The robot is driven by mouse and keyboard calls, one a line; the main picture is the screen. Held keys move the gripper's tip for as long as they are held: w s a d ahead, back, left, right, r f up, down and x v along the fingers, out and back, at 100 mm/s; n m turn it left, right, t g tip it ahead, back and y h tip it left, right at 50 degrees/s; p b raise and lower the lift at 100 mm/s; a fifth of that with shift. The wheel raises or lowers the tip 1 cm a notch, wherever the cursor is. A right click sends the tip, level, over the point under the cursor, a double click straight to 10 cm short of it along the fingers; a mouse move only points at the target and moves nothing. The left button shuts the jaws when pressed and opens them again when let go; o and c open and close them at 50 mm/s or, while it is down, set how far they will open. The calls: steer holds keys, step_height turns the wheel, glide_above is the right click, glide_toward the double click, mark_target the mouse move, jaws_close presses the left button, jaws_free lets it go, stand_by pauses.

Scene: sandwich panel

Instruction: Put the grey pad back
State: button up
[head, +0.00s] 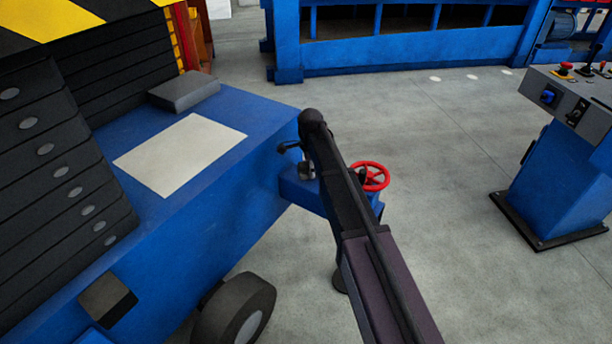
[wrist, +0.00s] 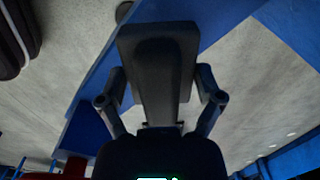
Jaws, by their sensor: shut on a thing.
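A flat grey pad (head: 185,92) lies on the blue top of the machine in the head view, at its far end beside the dark stack. A pale rectangle (head: 180,155) lies on the same top, nearer and clear of the pad. My gripper (wrist: 158,75) is off the right end of this top, above the floor side. Its fingers are shut on a dark blocky thing (wrist: 158,60), which fills the middle of the wrist view. I cannot tell what this thing is. My arm hides most of the gripper in the head view.
The dark layered stack (head: 75,170) borders the blue top (head: 225,110) on the left. A red handwheel (head: 371,176) stands close right of my arm. A wheel (head: 235,312) is below. A blue control stand (head: 560,185) is at right; open floor lies between.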

steer(key=shift+f+b, duration=1.35)
steer(key=shift+f, duration=0.2)
steer(key=shift+f, duration=0.15)
steer(key=o, duration=0.7)
steer(key=shift+o, duration=0.2)
steer(key=shift+r, duration=0.2)
step_height(320, 180, up, 12)
steer(key=p, duration=1.2)
